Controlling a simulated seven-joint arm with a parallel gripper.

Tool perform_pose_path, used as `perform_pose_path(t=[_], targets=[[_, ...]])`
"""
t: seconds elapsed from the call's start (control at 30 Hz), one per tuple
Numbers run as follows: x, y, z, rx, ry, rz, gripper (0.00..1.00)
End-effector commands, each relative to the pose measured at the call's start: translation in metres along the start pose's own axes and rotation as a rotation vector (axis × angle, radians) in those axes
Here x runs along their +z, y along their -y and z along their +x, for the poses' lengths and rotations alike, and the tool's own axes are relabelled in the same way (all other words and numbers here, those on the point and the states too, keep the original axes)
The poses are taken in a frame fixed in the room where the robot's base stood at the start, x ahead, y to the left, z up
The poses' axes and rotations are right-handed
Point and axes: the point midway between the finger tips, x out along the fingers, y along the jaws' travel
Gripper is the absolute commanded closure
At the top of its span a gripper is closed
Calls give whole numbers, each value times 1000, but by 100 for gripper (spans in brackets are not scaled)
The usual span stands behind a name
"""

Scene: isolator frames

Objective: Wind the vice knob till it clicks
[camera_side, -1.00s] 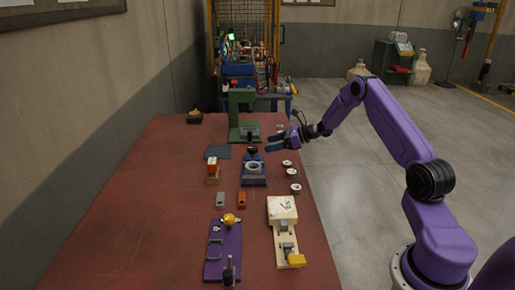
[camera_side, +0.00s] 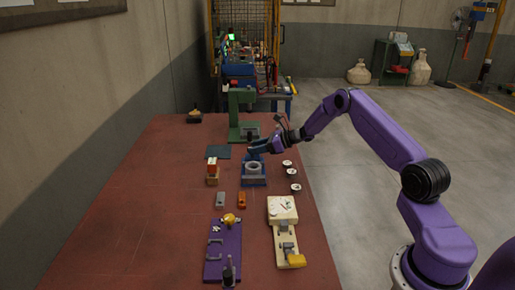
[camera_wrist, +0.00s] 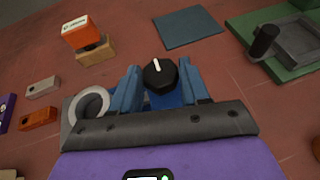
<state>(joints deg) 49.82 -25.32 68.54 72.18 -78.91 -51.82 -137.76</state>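The vice knob (camera_wrist: 160,75) is black with a white pointer line and sits on the blue vice (camera_side: 253,181). In the wrist view it lies between my gripper's two blue fingers (camera_wrist: 160,88), which stand apart on either side of it. I cannot tell whether they touch its sides. In the side view my gripper (camera_side: 259,146) is over the back end of the vice and hides the knob. A pale ring-shaped part (camera_wrist: 90,105) sits at the front of the vice, partly hidden by my gripper in the wrist view.
A green press-like stand (camera_side: 238,108) is behind the vice. A red-and-wood block (camera_side: 212,170) and dark mat (camera_side: 218,152) are to the left. Several small round parts (camera_side: 293,174) are to the right. Grey (camera_side: 220,200) and orange (camera_side: 241,200) blocks lie in front.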

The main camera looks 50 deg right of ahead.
Motion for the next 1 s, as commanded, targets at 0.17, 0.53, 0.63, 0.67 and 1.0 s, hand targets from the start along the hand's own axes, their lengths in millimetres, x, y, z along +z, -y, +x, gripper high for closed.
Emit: perform_pose_path(t=[0.17, 0.53, 0.63, 0.67, 1.0], targets=[[0, 0, 0, -2, 0, 2, 85], [0, -4, 0, -105, -1, 47, 85], [0, -5, 0, -161, -2, 70, 85], [0, -5, 0, -178, -1, 78, 85], [0, -9, 1, -369, -3, 155, 85]])
